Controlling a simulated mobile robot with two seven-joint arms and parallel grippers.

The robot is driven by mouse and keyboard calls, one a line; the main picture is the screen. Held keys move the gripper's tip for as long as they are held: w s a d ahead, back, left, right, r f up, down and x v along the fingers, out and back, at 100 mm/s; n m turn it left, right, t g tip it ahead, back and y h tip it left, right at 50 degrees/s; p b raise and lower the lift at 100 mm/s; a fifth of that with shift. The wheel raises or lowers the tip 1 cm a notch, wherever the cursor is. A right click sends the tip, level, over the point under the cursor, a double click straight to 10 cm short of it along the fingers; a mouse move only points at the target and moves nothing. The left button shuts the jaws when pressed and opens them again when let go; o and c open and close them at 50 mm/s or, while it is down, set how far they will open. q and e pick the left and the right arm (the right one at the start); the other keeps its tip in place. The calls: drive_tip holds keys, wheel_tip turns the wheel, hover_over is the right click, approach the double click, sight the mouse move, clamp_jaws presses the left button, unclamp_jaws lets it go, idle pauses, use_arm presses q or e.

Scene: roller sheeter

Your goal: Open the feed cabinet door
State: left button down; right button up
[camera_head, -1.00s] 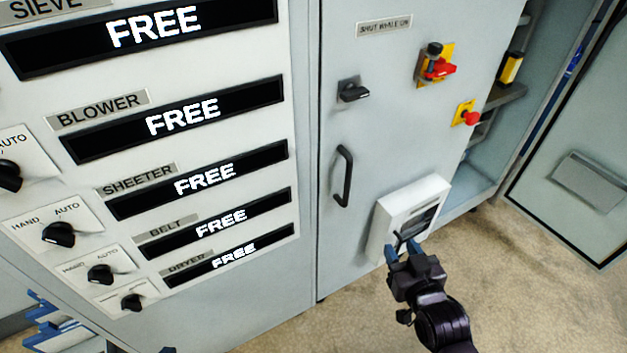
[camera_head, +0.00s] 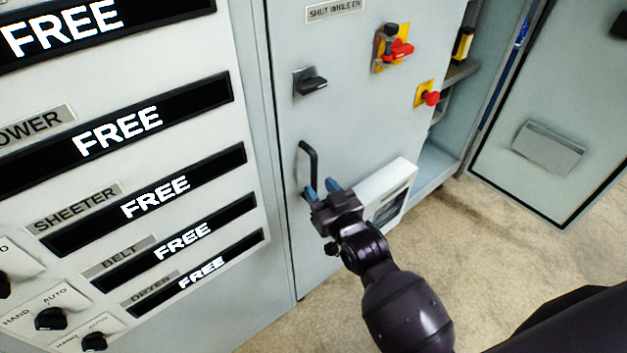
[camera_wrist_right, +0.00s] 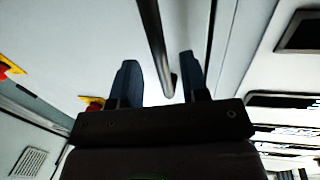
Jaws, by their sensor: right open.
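The feed cabinet door (camera_head: 355,130) is a pale grey panel and looks shut. It carries a black vertical bar handle (camera_head: 309,160), a black rotary knob (camera_head: 309,81) above it and a label plate (camera_head: 335,10) at the top. My right gripper (camera_head: 322,188) is open at the lower end of the handle. In the right wrist view the handle (camera_wrist_right: 156,45) runs down between the two blue fingertips (camera_wrist_right: 160,75), with gaps showing on both sides. My left gripper is not in view.
A red switch on a yellow plate (camera_head: 393,48) and a red push button (camera_head: 431,98) are on the door's right side. A white box (camera_head: 400,185) juts out low on the door. To the right, an open cabinet has its door (camera_head: 550,100) swung out. A control panel (camera_head: 200,95) stands left.

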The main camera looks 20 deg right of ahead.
sight(316, 183)
drive_tip(key=shift+w+a, duration=0.15)
drive_tip(key=shift+w, duration=0.7)
drive_tip(key=shift+w+a, duration=0.1)
drive_tip(key=shift+w, duration=0.7)
clamp_jaws()
